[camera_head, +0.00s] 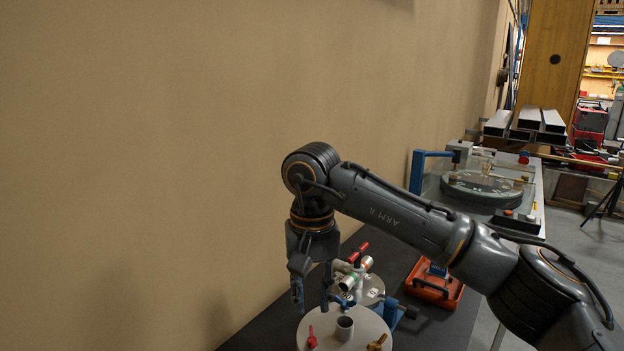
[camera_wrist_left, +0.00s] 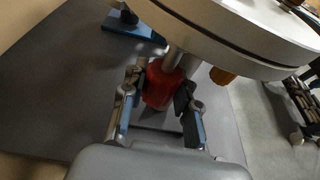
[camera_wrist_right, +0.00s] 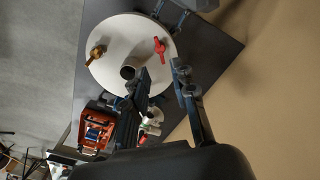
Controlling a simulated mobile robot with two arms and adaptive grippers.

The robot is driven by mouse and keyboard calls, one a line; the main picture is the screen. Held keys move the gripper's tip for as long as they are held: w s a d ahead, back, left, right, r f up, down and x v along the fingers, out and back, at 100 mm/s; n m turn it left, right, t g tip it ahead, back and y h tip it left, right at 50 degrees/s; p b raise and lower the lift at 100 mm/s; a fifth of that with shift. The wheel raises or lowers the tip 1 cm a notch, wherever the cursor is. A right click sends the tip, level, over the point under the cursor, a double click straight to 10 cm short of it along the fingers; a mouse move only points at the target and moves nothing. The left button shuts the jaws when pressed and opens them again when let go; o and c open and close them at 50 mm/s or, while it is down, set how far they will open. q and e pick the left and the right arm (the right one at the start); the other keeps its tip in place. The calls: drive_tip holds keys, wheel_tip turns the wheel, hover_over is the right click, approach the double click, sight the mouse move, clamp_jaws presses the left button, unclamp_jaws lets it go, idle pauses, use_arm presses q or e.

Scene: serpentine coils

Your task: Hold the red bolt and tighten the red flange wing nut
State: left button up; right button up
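The red flange wing nut (camera_head: 312,338) sits on top of the round white flange (camera_head: 362,330), near its left side. In the right wrist view the red wing nut (camera_wrist_right: 160,46) lies beyond my fingertips. My right gripper (camera_head: 312,300) points down, open and empty, above and behind the nut, apart from it. It also shows open in the right wrist view (camera_wrist_right: 162,77). In the left wrist view the red bolt head (camera_wrist_left: 161,84) hangs under the flange (camera_wrist_left: 235,45) on a metal shank. My left gripper (camera_wrist_left: 158,96) has its pads on both sides of the head, seemingly touching it.
An orange wing nut (camera_head: 377,342) and a blue wing nut (camera_head: 343,302) are also on the flange, around its central pipe (camera_head: 345,327). Pipe fittings with a red handle (camera_head: 358,252) stand behind. An orange tray (camera_head: 434,287) lies at right. A wall borders the table at left.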

sight(312, 333)
idle(0.4)
drive_tip(key=shift+f, duration=3.55)
drive_tip(key=shift+c, duration=0.3)
clamp_jaws()
